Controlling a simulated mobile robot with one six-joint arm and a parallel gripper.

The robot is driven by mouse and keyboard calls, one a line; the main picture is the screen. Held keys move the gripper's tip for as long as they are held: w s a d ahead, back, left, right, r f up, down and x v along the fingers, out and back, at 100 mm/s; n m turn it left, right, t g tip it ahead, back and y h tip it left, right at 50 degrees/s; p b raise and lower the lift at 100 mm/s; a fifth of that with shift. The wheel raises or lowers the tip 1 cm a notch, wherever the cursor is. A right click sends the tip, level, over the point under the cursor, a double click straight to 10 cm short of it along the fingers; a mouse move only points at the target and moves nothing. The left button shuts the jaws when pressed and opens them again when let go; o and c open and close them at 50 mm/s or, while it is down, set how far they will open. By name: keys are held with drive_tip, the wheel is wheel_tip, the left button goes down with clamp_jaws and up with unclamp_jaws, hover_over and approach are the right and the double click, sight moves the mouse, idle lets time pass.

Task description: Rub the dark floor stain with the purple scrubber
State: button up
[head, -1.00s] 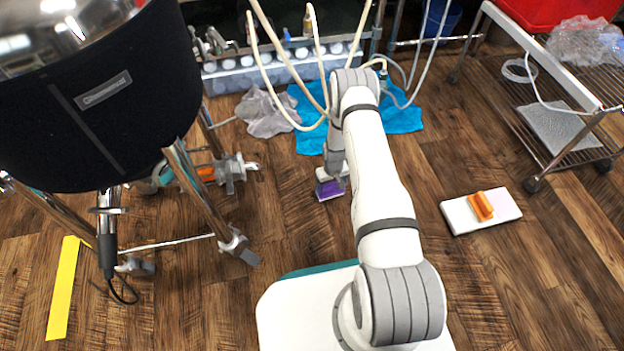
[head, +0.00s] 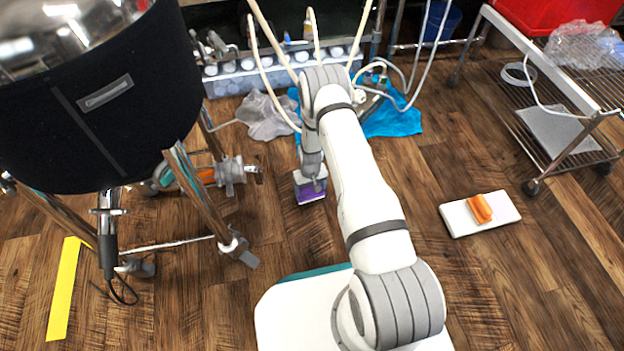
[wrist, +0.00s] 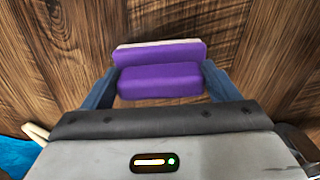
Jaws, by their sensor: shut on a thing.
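The purple scrubber (head: 311,194) is held low at the floor, left of centre in the head view. In the wrist view it fills the middle as a purple block (wrist: 158,80) with a pale strip along its far edge. My gripper (head: 310,178) is shut on it, one finger at each side, as the wrist view (wrist: 160,72) also shows. I cannot tell whether the scrubber touches the floor. I cannot make out the dark stain apart from the wood grain; the scrubber or arm may hide it.
A black-jacketed kettle (head: 95,110) on metal legs stands close on the left. A white board (head: 462,217) with an orange block (head: 480,207) lies right. A wire cart (head: 560,105) stands far right. Blue cloth (head: 395,120) and grey cloth (head: 263,117) lie behind. Floor between is clear.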

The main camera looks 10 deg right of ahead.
drive_tip(key=shift+r+p, duration=1.55)
drive_tip(key=shift+r, duration=1.25)
